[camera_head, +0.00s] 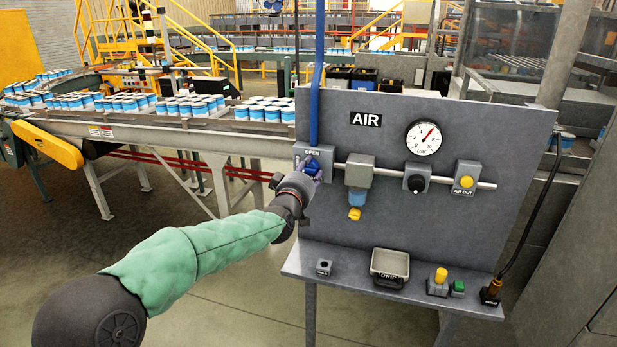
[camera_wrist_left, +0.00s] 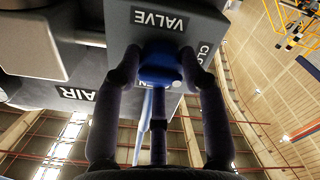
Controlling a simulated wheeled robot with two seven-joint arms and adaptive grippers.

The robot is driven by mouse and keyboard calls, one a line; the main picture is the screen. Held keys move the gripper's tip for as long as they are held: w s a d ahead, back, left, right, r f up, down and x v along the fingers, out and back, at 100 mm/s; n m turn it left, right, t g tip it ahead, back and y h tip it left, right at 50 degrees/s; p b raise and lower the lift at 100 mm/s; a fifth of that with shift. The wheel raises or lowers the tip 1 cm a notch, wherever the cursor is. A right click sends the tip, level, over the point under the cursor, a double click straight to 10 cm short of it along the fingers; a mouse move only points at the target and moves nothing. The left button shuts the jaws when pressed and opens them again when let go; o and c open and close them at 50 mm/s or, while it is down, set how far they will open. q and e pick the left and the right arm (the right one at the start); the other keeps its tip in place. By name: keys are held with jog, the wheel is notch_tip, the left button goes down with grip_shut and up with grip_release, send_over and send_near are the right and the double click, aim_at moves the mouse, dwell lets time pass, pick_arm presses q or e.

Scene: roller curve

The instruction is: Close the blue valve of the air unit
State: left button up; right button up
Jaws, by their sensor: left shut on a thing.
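The blue valve (camera_head: 312,167) is on a grey box at the left of the air unit's panel, with the word OPEN above it. My left gripper (camera_head: 306,173) reaches it from the front and partly covers it. In the left wrist view the blue knob (camera_wrist_left: 160,66) sits between the dark fingers of my left gripper (camera_wrist_left: 160,58), which are shut on its sides. The word VALVE reads upside down there, and part of a CLOSED label shows at the right. The knob's pointing direction is hidden by the fingers. My right gripper is not in view.
The grey panel (camera_head: 380,215) carries a gauge (camera_head: 423,138), a filter (camera_head: 359,172), a black knob (camera_head: 416,179) and a yellow AIR OUT button (camera_head: 467,181). A blue hose (camera_head: 317,80) rises above the valve. A drip tray (camera_head: 390,264) stands on the shelf. A can conveyor (camera_head: 200,122) runs behind.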

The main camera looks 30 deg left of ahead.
pick_arm(q)
jog(key=shift+r, duration=0.1)
dwell(0.3)
jog(key=o, duration=1.1)
jog(key=shift+o, duration=0.2)
jog(key=v, duration=1.2)
